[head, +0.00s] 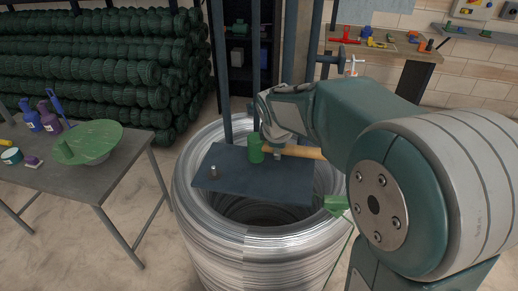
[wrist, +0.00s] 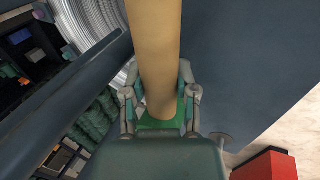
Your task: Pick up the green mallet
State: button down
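The green mallet has a green head (head: 256,147) and a tan wooden handle (head: 304,152). It lies on a dark plate (head: 225,187) on top of a large wire coil, with the handle pointing right. My gripper (head: 275,135) is low over the mallet near its head. In the wrist view, the handle (wrist: 155,50) runs down the middle between the spread fingers of my gripper (wrist: 160,75), and the green head (wrist: 158,124) lies beyond its end. The fingers look open, one on each side; their contact with the mallet is hidden. In the head view, my arm covers the handle's right end.
Dark upright posts (head: 255,60) stand close behind the plate. A bolt (head: 213,171) sticks up from the plate's left part. A grey table (head: 90,176) with a green bowl (head: 88,142) and bottles stands left. A red box (wrist: 268,166) shows in the wrist view.

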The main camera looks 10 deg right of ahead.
jog(key=shift+r, duration=0.1)
dwell(0.3)
jog(key=shift+w+a+r, duration=0.1)
jog(key=shift+r, duration=0.25)
notch_tip(320, 180, up, 2)
jog(key=shift+r, duration=0.1)
jog(key=d+r, duration=0.1)
jog(key=r, duration=0.1)
jog(key=d+r, duration=0.1)
jog(key=d, duration=0.1)
jog(key=d+r, duration=0.2)
jog(key=shift+s+r, duration=0.35)
jog(key=shift+s, duration=0.05)
jog(key=s+d+r, duration=0.1)
jog(key=d+r, duration=0.3)
jog(key=d, duration=0.5)
jog(key=shift+s, duration=0.2)
jog(key=shift+r, duration=0.1)
